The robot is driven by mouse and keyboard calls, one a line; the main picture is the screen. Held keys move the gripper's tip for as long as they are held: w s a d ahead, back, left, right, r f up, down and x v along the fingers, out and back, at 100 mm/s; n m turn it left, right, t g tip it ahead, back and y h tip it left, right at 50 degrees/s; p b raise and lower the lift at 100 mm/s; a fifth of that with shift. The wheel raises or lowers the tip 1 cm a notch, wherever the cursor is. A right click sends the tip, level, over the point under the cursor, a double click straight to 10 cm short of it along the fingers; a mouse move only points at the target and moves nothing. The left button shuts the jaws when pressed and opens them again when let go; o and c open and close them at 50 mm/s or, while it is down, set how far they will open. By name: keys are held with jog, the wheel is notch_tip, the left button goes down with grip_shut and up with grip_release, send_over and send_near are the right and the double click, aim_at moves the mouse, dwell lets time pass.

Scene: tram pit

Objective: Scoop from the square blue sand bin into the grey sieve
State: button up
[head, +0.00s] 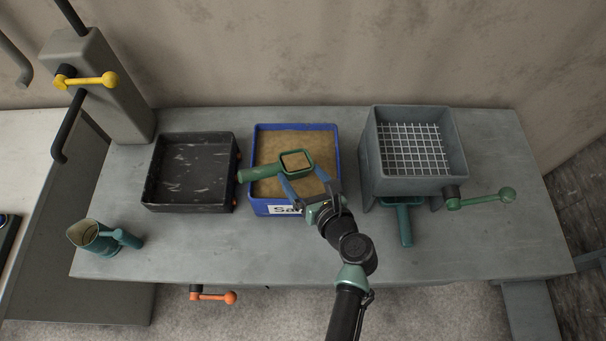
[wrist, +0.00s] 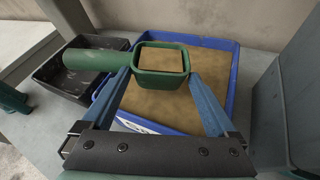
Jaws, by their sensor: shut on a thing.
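The square blue sand bin (head: 335,138) stands mid-table, filled with flat tan sand; it also shows in the wrist view (wrist: 233,62). My gripper (head: 301,176) is shut on a green scoop (head: 261,172), its blue fingers on either side of the square cup. In the wrist view the scoop (wrist: 90,60) lies across the fingers (wrist: 162,76), handle pointing left. The scoop appears above the bin. Tan shows inside its cup, but I cannot tell whether that is sand in it. The grey sieve (head: 371,150), a box with a wire grid, stands right of the bin.
A black tray (head: 150,194) stands left of the bin. A teal jug (head: 92,238) is at the front left. A green crank (head: 482,199) sticks out right of the sieve, and a green handle (head: 405,225) protrudes below it. The table front is mostly clear.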

notch_tip(320, 180, up, 9)
jog(key=n+h+p, duration=0.1)
jog(key=p, duration=0.7)
jog(key=shift+r+n+p, duration=0.2)
jog(key=shift+n+p, duration=0.1)
jog(key=shift+p, duration=0.1)
